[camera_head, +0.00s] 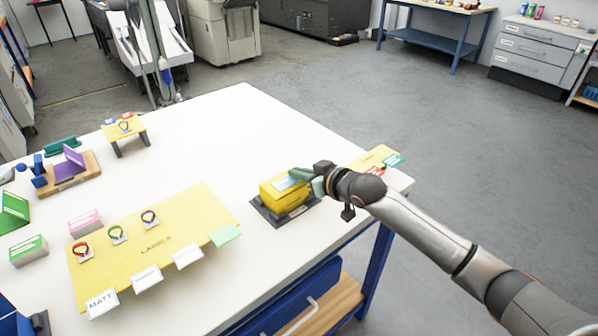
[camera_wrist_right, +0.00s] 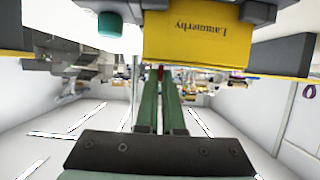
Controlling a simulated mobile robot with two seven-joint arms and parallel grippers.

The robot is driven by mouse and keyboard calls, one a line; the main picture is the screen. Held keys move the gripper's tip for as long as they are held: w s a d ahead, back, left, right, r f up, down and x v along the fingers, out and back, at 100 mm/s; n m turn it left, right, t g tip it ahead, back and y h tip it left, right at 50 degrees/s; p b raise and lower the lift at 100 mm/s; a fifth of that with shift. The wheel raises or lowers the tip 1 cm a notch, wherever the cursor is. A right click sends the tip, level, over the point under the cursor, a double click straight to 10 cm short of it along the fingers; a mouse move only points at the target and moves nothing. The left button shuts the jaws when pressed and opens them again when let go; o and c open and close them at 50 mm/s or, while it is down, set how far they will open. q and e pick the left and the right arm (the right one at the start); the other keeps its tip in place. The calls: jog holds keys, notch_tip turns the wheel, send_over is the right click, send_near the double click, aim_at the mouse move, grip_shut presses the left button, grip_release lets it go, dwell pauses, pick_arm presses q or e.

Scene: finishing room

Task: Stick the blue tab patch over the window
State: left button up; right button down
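A yellow box (camera_head: 284,194) sits on a dark stand (camera_head: 270,216) near the table's right side. A pale blue patch (camera_head: 286,183) shows at its top, by my right gripper (camera_head: 302,174). I cannot tell whether the patch lies flat on the box or is in the fingers. In the wrist view the gripper's green fingers (camera_wrist_right: 160,78) are close together, just short of the box's lettered face (camera_wrist_right: 196,35). Their grip is unclear. I cannot make out the window. My left gripper is out of view.
A yellow mat (camera_head: 368,158) with red and green patches lies at the table's right corner, partly behind my arm. A yellow labels board (camera_head: 155,268) with small rings and cards is at left. A small yellow stand (camera_head: 124,128) is farther back. The table's back middle is clear.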

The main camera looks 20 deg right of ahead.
jog(key=shift+p, duration=0.3)
dwell(0.4)
jog(key=c, duration=0.6)
grip_release()
jog(key=shift+r, duration=0.15)
jog(key=shift+c, duration=0.2)
jog(key=shift+r+p, duration=1.4)
jog(key=shift+p, duration=0.05)
jog(key=shift+r+p, duration=0.5)
jog(key=shift+r, duration=2.15)
